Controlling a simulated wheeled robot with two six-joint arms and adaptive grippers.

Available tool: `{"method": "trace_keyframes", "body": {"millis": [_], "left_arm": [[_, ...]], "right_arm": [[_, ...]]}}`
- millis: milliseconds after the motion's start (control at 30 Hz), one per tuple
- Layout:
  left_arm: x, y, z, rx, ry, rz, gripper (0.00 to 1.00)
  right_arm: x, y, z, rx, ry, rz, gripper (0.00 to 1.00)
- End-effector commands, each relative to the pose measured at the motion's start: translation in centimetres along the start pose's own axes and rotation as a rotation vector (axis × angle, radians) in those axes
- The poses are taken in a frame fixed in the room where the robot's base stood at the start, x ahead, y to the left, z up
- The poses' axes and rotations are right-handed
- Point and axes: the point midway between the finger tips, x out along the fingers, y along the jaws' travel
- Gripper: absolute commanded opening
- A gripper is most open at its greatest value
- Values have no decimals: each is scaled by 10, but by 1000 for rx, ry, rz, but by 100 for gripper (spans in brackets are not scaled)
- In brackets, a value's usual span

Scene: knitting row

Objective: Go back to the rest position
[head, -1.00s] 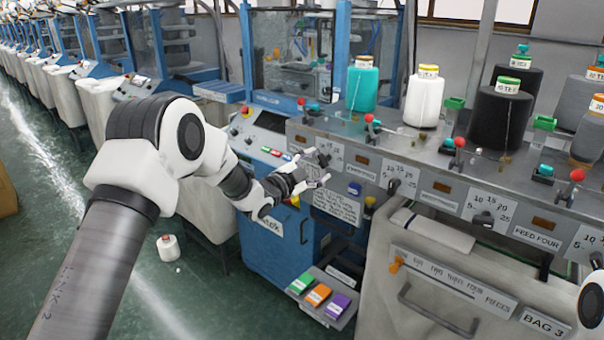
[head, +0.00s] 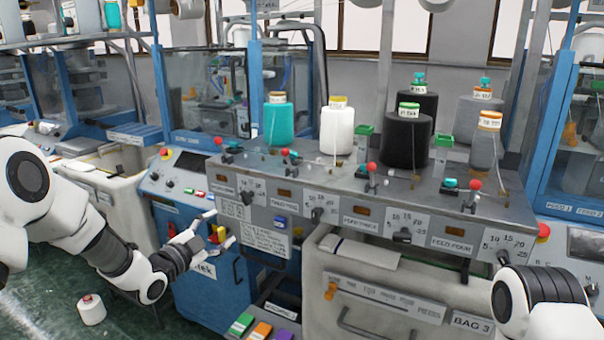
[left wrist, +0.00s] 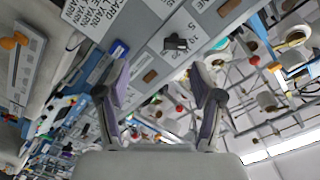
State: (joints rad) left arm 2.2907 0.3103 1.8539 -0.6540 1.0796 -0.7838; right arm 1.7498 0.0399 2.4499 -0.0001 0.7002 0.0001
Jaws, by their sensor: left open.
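My left gripper (head: 222,232) is open and empty in front of the blue control cabinet, left of the labelled feed panel. In the left wrist view its two fingers (left wrist: 160,105) are spread apart with nothing between them. My left arm comes in from the left edge of the head view. Part of my right arm shows at the lower right of the head view, but its gripper is out of the picture.
The feed shelf (head: 300,170) carries teal (head: 278,122), white (head: 337,130), black (head: 407,140) and grey yarn cones. A bag bin (head: 385,285) stands below it. A white cone (head: 91,309) is on the green floor at lower left. Coloured blocks (head: 262,331) sit low in front.

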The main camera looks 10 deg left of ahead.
Motion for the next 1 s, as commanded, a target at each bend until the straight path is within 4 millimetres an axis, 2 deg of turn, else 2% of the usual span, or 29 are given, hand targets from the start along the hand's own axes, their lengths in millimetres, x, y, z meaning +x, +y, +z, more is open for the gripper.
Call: {"method": "trace_keyframes", "body": {"millis": [67,133,167,200,267,300,367,400,467,533,633,700,767,800,1000], "left_arm": [[-2,45,20,-13,-35,74,67],[-12,98,39,-43,-85,159,67],[-20,123,49,-62,-117,198,67],[-33,156,61,-93,-167,252,67],[-57,203,78,-151,-252,329,67],[-77,232,89,-200,-319,378,67],[-110,274,102,-277,-427,448,67],[-135,301,110,-333,-509,492,67],[-176,336,119,-420,-643,550,67],[-230,371,125,-524,-819,601,67],[-309,402,124,-674,-1102,624,67],[-356,407,119,-777,-1300,582,67],[-385,404,115,-869,-1452,506,67],[-397,403,114,-924,-1527,450,67],[-398,404,115,-998,-1577,379,67]], "right_arm": [[0,0,0,0,0,0,40],[0,0,0,0,0,0,40],[0,0,0,0,0,0,40],[0,0,0,0,0,0,40],[0,0,0,0,0,0,40],[0,0,0,0,0,0,40],[0,0,0,0,0,0,40],[0,0,0,0,0,0,40],[0,0,0,0,0,0,40],[0,0,0,0,0,0,40],[0,0,0,0,0,0,40],[0,0,0,0,0,0,40],[0,0,0,0,0,0,40],[0,0,0,0,0,0,40],[0,0,0,0,0,0,40]]}}
